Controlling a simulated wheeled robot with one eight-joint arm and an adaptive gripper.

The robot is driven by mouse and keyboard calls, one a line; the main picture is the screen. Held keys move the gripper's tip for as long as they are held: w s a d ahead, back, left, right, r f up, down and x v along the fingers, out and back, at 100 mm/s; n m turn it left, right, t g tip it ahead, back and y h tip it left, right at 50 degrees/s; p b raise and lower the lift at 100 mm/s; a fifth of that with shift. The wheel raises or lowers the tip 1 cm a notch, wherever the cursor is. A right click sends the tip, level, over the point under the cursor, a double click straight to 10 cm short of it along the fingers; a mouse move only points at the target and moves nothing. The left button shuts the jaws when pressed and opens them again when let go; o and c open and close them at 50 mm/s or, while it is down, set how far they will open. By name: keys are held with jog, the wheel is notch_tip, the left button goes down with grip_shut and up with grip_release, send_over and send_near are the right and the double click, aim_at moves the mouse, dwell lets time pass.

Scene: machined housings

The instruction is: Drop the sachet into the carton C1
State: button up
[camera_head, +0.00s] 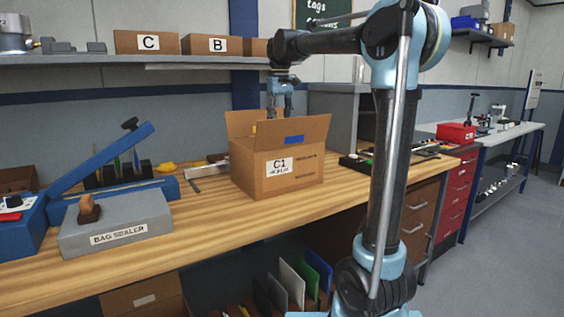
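The carton C1 (279,172) is an open brown cardboard box with a white C1 label and a blue patch, standing on the wooden bench with its flaps up. My gripper (280,108) points down at the carton's opening, seen above the rear flaps. No sachet can be made out; a small yellow spot shows at the carton's left opening, too small to identify.
A grey bag sealer (118,222) and a blue lever device (110,165) stand on the bench at left. A shelf (110,60) with cartons labelled C (147,42) and B (211,45) runs above. A dark tray (355,162) lies right of the carton. Bare wood lies in front.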

jog(key=o, duration=0.9)
jog(key=shift+o, duration=0.2)
notch_tip(320, 180, up, 12)
jog(key=shift+w, duration=0.1)
